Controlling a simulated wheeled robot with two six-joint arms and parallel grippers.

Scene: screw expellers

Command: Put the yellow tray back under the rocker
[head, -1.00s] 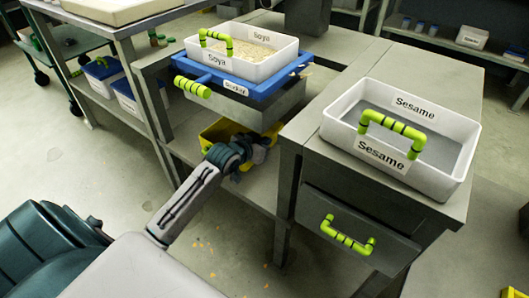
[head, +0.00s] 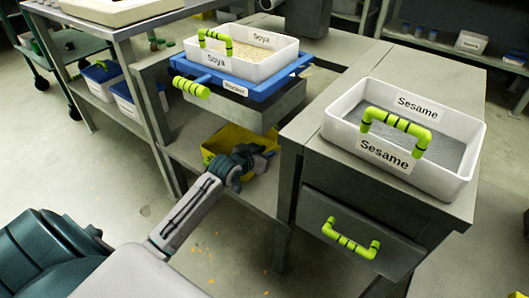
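The yellow tray (head: 214,147) is on the low shelf beneath the blue rocker (head: 252,89). Its left and back parts show; my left wrist hides much of the rest. The rocker carries a white bin labelled Soya (head: 243,56) and has a green-and-black handle on its left. My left gripper (head: 254,157) is at the front right of the tray, at its rim. The fingers are dark and overlap the tray, so I cannot tell if they are open or shut, or touching it. My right gripper is not in view.
A grey cabinet with a drawer (head: 357,226) stands right of the shelf, close to my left arm. A white Sesame bin (head: 408,139) sits on it. Yellow-orange crumbs lie on the floor (head: 200,250). Blue-lidded boxes (head: 101,76) are on the left shelf.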

